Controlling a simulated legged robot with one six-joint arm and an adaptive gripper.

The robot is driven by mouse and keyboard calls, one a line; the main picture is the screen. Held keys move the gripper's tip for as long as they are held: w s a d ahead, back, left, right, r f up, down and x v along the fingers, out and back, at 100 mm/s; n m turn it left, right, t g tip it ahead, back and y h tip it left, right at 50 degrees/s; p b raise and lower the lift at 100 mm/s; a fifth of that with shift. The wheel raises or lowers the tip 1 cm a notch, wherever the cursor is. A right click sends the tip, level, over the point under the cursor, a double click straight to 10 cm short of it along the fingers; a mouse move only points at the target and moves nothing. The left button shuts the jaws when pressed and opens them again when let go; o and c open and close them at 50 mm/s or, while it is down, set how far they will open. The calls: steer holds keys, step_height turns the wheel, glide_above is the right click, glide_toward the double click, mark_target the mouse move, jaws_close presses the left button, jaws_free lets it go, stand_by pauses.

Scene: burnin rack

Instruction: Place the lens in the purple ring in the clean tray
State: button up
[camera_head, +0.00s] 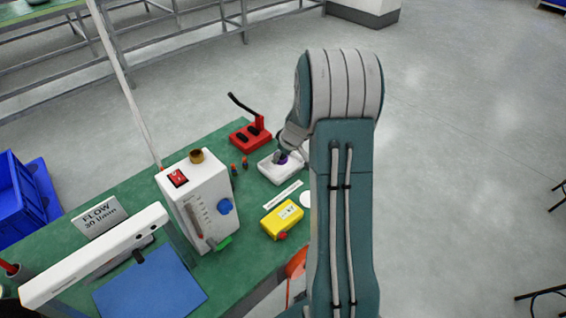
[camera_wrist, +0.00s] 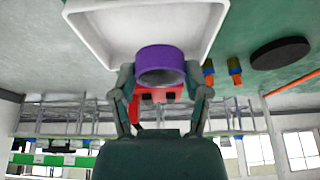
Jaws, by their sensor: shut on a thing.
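The lens in the purple ring (camera_wrist: 162,60) sits between my gripper's (camera_wrist: 160,82) two fingertips in the wrist view. My gripper is shut on the ring by its sides. The white tray (camera_wrist: 140,22) lies behind the ring there, and the ring overlaps the tray's near rim in the picture. In the head view the purple ring (camera_head: 284,159) shows over the inside of the white tray (camera_head: 284,178), with my gripper (camera_head: 281,155) at it. I cannot tell whether the ring touches the tray floor. My gripper partly hides the ring in the head view.
A red device with a black lever (camera_head: 248,135) stands behind the tray on the green bench. A yellow box (camera_head: 282,219) and a white flow meter (camera_head: 196,200) stand nearer. A black disc (camera_wrist: 280,53) shows in the wrist view.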

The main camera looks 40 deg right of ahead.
mark_target(283, 168)
steer(key=shift+w+d+f, duration=0.3)
steer(key=shift+d+f, duration=0.1)
steer(key=shift+f, duration=0.2)
steer(key=shift+w+f, duration=0.1)
steer(key=shift+f, duration=1.5)
steer(key=shift+f, duration=0.15)
steer(key=o, duration=0.9)
